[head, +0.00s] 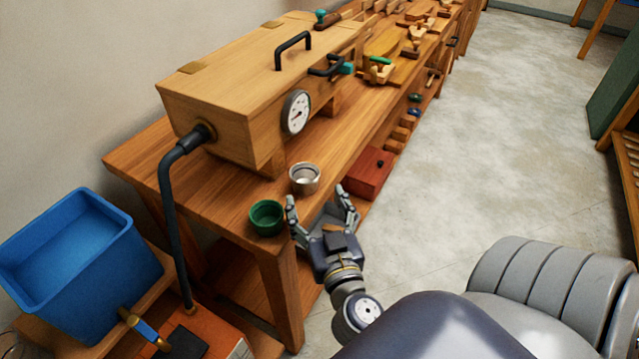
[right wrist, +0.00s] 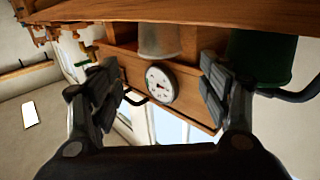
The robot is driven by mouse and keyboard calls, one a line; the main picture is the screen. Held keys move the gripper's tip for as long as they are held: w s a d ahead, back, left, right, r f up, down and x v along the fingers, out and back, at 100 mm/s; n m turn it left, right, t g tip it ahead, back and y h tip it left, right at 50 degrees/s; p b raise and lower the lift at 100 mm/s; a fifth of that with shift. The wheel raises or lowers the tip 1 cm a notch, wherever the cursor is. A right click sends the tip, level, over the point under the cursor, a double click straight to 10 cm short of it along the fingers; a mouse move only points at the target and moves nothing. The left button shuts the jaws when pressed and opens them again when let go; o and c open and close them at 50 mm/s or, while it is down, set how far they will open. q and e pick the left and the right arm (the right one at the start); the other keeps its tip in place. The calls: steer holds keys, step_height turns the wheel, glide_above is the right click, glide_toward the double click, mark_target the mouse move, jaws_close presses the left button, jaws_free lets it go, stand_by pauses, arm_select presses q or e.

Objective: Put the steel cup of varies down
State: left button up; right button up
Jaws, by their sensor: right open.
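The steel cup (head: 304,178) stands upright on the near end of the wooden workbench (head: 230,215). A green cup (head: 266,217) stands to its left, nearer the bench corner. My right gripper (head: 319,207) is open and empty at the bench edge, just in front of the steel cup and apart from it. In the right wrist view the picture is upside down; the steel cup (right wrist: 159,40) shows beyond and between the open fingers, and the green cup (right wrist: 262,58) is beside the right-hand finger. My left gripper is not in view.
A long wooden steam box (head: 235,85) with a dial gauge (head: 296,112) stands behind the cups. A black hose (head: 168,215) runs down from it near a blue tank (head: 80,250). The floor to the right is clear.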

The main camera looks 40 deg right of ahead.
steer(key=shift+b+v, duration=0.3)
steer(key=shift+v, duration=0.8)
